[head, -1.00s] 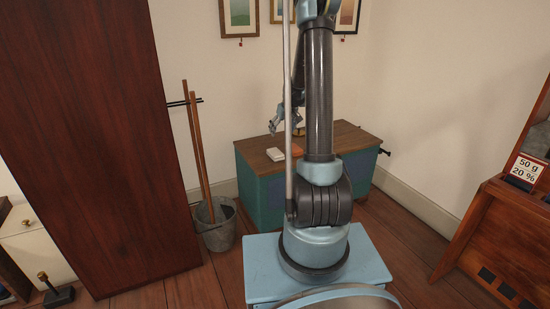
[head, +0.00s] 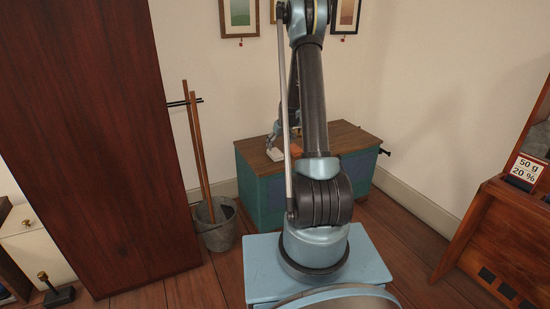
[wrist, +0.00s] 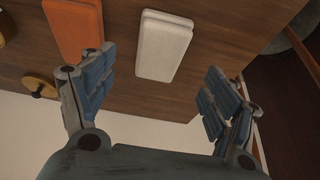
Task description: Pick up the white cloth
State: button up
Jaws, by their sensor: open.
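The white cloth (wrist: 163,46) lies as a folded, rounded rectangle on the wooden top of a teal chest, upper middle in the wrist view. In the head view the cloth (head: 274,154) is a small pale patch near the chest's left front. My gripper (wrist: 160,88) is open and empty, its two blue-padded fingers apart, with the cloth showing ahead of and between them. In the head view my gripper (head: 273,137) is just above the cloth. No contact with the cloth is visible.
An orange folded cloth (wrist: 74,26) lies left of the white one, near my left finger. A round yellowish object with a knob (wrist: 40,86) is further left. The teal chest (head: 261,194) has bare top (head: 347,138) to the right. A bucket (head: 216,228) with poles stands left.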

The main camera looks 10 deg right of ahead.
aim_at(276, 152)
jog(key=shift+x, duration=3.5)
jog(key=shift+w, duration=0.15)
jog(key=shift+c, duration=0.6)
jog(key=c, duration=1)
